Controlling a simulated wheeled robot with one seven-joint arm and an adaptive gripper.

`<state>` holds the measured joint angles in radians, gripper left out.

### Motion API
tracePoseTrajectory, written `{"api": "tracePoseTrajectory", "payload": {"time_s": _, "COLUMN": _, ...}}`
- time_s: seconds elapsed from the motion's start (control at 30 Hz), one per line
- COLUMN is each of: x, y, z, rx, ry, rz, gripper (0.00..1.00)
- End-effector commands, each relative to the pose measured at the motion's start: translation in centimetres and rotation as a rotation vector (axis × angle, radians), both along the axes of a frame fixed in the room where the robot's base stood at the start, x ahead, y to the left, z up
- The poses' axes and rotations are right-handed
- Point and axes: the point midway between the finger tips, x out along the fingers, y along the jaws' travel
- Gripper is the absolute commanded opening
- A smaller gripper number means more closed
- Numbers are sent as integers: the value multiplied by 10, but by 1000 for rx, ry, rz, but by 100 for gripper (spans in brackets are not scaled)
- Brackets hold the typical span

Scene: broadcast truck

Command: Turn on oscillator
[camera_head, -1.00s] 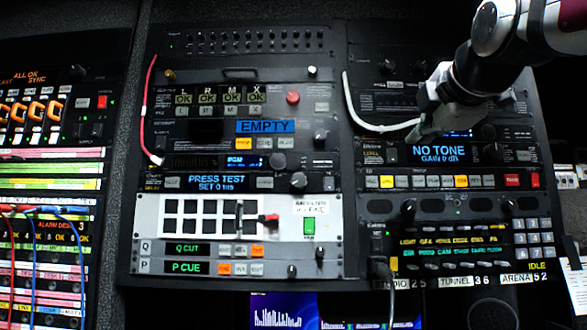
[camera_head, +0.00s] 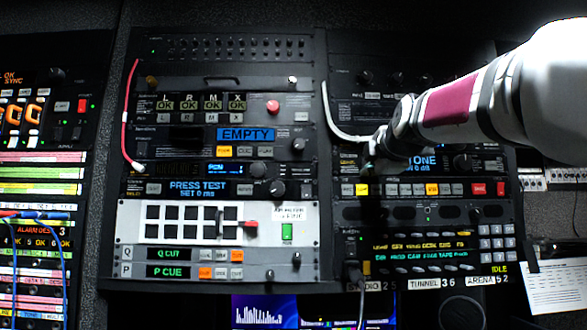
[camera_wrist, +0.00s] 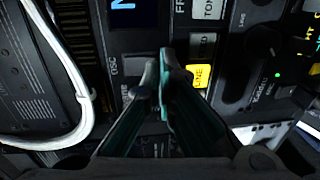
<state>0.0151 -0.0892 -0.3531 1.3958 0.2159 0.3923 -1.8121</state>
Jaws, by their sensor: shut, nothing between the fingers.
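The oscillator unit is the right rack panel with a blue-lit display (camera_head: 424,164), partly hidden by my arm; "ONE" is legible. In the wrist view a dark grey button (camera_wrist: 132,66) stands by the "OSC" label, and the yellow button (camera_wrist: 203,77) reads "LINE". My gripper (camera_wrist: 160,64) is shut and empty, its tips over the panel between these two buttons. Contact cannot be told. In the head view my arm mostly hides it.
A white cable (camera_head: 336,125) loops at the panel's left; it also shows in the wrist view (camera_wrist: 75,90). A dark knob (camera_wrist: 262,42) lies right of the yellow button. The left rack has a red cable (camera_head: 127,110) and a red knob (camera_head: 273,106).

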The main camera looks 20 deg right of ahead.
Motion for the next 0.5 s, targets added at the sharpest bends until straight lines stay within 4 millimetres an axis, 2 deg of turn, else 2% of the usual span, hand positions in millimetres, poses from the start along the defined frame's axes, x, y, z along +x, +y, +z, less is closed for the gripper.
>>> {"api": "tracePoseTrajectory", "payload": {"time_s": 0.27, "x": 0, "y": 0, "z": 0, "rx": 0, "ry": -1, "rz": 0, "gripper": 0}}
{"api": "tracePoseTrajectory", "payload": {"time_s": 0.5, "x": 9, "y": -1, "z": -5, "rx": -11, "ry": -39, "rz": 0, "gripper": 0}}
